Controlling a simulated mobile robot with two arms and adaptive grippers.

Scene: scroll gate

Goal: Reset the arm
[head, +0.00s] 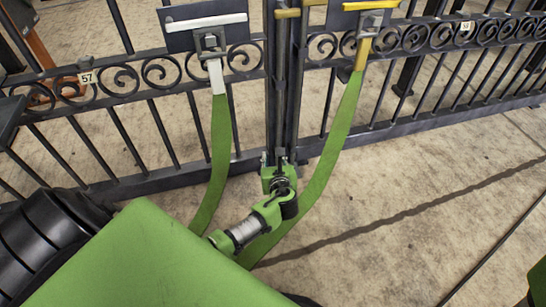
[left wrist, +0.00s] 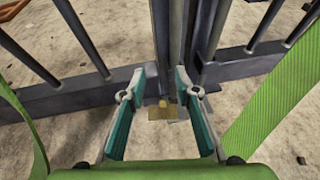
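My left gripper (head: 280,160) is at the foot of the two dark gate posts (head: 284,80), in the middle of the gate. In the left wrist view my left gripper (left wrist: 163,94) has its two teal-padded fingers spread apart, with nothing held between them. The posts and a small brass-coloured piece (left wrist: 165,104) show beyond the gap; whether the fingers touch them I cannot tell. My right gripper is not in view.
A green strap (head: 220,140) hangs from a white clip on the left, another (head: 335,140) from a yellow clip on the right. Both pass close beside my left arm. Scroll railings numbered 57 (head: 88,77) and 58 (head: 466,26) flank the posts. Bare floor lies at right.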

